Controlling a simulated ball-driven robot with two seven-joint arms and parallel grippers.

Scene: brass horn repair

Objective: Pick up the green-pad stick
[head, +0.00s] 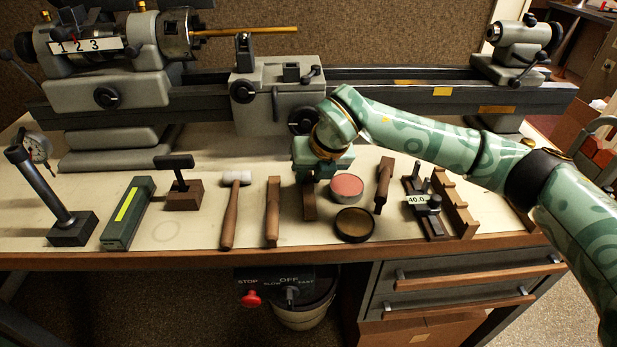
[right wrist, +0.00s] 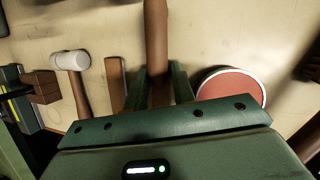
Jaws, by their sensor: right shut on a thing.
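My right gripper (head: 309,178) points down over the middle of the bench. It is shut on a wooden stick (head: 309,206), whose lower part shows below the fingers. In the right wrist view the gripper (right wrist: 160,88) has a finger on each side of the stick (right wrist: 156,38). No green pad shows on the held stick, as the gripper hides part of it. A second wooden stick (head: 272,212) lies to the left, and another dark-ended stick (head: 383,184) lies to the right. Their pad colours cannot be told. My left gripper is not in view.
A round tin with a red filling (head: 346,187) sits close right of the gripper, with a dark round lid (head: 354,225) in front. A white-headed mallet (head: 230,208) lies left. A notched wooden rack (head: 456,205) stands right. The lathe (head: 350,95) runs along the back.

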